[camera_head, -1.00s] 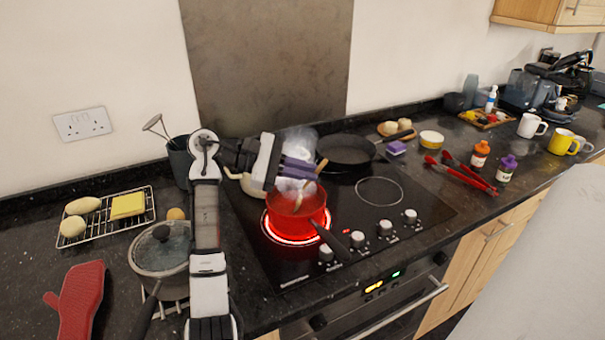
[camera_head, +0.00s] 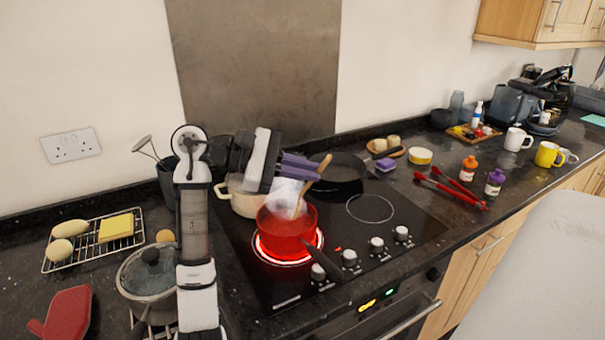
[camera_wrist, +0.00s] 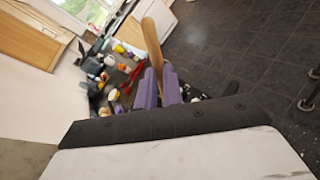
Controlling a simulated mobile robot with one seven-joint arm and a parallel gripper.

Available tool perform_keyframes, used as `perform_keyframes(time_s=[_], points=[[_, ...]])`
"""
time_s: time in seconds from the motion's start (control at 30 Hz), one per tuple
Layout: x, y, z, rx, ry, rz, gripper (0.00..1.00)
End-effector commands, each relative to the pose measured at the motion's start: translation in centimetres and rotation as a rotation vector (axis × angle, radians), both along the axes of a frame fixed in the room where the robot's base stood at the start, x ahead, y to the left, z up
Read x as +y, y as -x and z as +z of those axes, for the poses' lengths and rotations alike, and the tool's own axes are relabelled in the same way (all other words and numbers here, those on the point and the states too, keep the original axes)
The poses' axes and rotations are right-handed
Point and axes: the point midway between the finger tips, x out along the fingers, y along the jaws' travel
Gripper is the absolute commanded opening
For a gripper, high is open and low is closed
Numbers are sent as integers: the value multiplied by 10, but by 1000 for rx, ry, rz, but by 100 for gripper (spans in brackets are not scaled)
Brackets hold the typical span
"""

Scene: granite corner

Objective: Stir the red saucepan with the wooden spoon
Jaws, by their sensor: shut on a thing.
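The red saucepan (camera_head: 287,232) sits on the glowing front-left burner, with its dark handle pointing to the lower right. Pale steam hangs over its opening. My gripper (camera_head: 316,170), with purple fingers, is above the saucepan and shut on the wooden spoon (camera_head: 321,169). The spoon is tilted, and its lower end goes down into the saucepan's opening; the tip is hidden. In the wrist view the spoon (camera_wrist: 157,45) stands up between the two purple fingers (camera_wrist: 160,82).
A cream pot (camera_head: 240,200) stands close behind the saucepan, and a black frying pan (camera_head: 340,172) is on the back burner. A lidded pot (camera_head: 148,285) is at left. The front-right burner (camera_head: 370,208) is empty.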

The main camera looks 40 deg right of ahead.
Motion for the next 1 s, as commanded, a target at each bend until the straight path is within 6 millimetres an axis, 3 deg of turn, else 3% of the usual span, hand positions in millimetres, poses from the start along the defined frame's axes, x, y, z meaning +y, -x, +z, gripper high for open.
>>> perform_keyframes(time_s=[0.5,1.0], points=[[0,0,46,-1,1,0,0],[0,0,49,0,0,0,0]])
